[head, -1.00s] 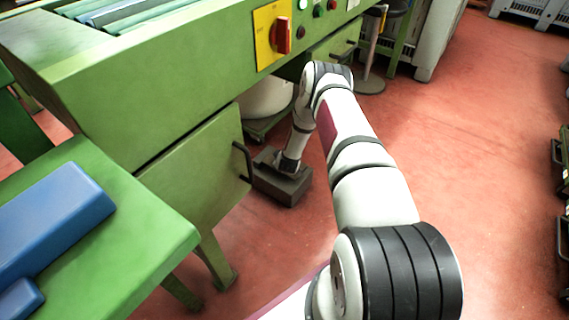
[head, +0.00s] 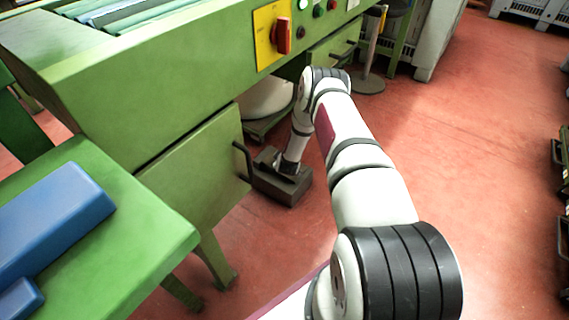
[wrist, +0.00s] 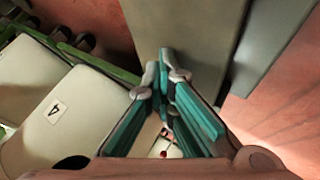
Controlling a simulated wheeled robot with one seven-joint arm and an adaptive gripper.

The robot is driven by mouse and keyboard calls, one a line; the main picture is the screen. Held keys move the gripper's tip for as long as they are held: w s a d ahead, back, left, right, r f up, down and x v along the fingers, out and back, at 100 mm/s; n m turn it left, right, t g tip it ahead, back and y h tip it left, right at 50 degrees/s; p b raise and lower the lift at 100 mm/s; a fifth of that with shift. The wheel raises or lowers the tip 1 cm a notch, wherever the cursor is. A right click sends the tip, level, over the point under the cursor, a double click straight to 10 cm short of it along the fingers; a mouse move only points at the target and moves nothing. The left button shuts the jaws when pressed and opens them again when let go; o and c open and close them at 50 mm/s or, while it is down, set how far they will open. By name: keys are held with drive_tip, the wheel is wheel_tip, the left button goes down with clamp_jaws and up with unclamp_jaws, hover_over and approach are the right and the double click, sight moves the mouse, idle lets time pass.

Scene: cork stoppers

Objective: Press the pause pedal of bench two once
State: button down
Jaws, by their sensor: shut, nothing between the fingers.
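The pedal (head: 290,192) is a dark grey-brown box on the red floor beside the green bench, in the middle of the head view. In the wrist view its grey surface (wrist: 190,25) fills the top middle. My gripper (head: 290,168) points down at the pedal in the head view, with its tips hard to make out there. In the wrist view my gripper (wrist: 166,62) has its teal-padded fingers together and empty, with the tips over the grey surface. I cannot tell whether they touch it or whether the pedal is pressed down.
The green bench (head: 150,110) has a yellow panel with a red switch (head: 283,36). A black door handle (head: 241,160) is close left of the pedal. Cream bins (wrist: 55,110), one marked 4, stand left in the wrist view. Open red floor (head: 470,150) lies to the right.

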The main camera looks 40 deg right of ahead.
drive_tip(key=shift+s+f, duration=0.1)
drive_tip(key=shift+f, duration=0.4)
idle(0.4)
drive_tip(key=shift+r, duration=0.1)
drive_tip(key=shift+r+p, duration=0.95)
drive_tip(key=shift+r, duration=0.5)
